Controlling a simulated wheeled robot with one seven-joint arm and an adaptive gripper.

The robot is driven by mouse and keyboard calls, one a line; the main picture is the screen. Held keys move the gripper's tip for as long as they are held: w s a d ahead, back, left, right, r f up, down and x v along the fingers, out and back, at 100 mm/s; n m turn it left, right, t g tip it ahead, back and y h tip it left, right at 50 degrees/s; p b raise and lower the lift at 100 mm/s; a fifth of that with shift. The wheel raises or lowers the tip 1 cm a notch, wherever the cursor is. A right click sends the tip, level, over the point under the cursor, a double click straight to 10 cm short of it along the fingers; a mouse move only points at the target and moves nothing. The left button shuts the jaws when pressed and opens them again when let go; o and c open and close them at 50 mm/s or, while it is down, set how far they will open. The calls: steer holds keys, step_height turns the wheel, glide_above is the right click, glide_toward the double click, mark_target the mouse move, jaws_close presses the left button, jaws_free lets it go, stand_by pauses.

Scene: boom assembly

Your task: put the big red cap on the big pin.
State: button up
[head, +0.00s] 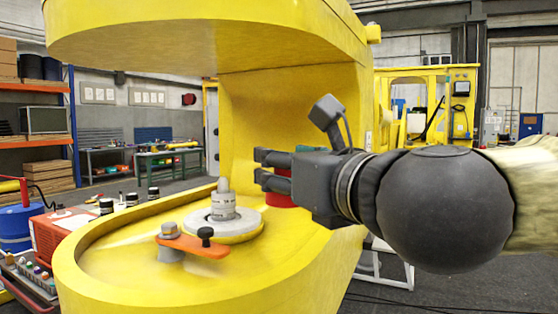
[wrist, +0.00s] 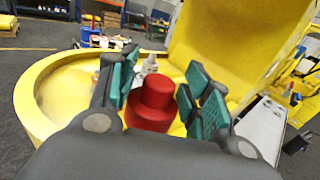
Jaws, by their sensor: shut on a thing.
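The big red cap (head: 281,201) shows just below my gripper (head: 262,171) in the head view, mostly hidden by the fingers. In the wrist view the red cap (wrist: 153,104) has a narrower round top on a wider base and sits between the green finger pads of my gripper (wrist: 165,88). My gripper is shut on it. The big pin (head: 223,204) is grey with a rounded top and stands upright in a pale round disc (head: 240,230) on the yellow boom. The cap is to the right of the pin, apart from it. The pin (wrist: 150,64) shows beyond the cap in the wrist view.
An orange lever (head: 195,246) with a grey bolt and black knob lies in front of the pin. The yellow boom's upper plate (head: 210,40) overhangs the pin, and its upright wall (head: 290,110) stands behind. Several small dark-topped jars (head: 131,199) stand beyond the left rim.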

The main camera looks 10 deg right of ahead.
steer(key=shift+p+x, duration=0.9)
steer(key=shift+x, duration=0.05)
steer(key=shift+f+p+x, duration=0.2)
steer(key=shift+p+x, duration=3.25)
steer(key=shift+x, duration=1.75)
steer(key=shift+f+p+x, duration=0.15)
steer(key=shift+p+x, duration=3.25)
steer(key=shift+x, duration=1.8)
steer(key=shift+f+p+x, duration=0.2)
steer(key=shift+p+x, duration=3.25)
steer(key=shift+x, duration=1.7)
steer(key=shift+w+a, duration=0.2)
steer(key=shift+s+f+b, duration=0.1)
steer(key=shift+f+b, duration=1.45)
steer(key=shift+b, duration=0.25)
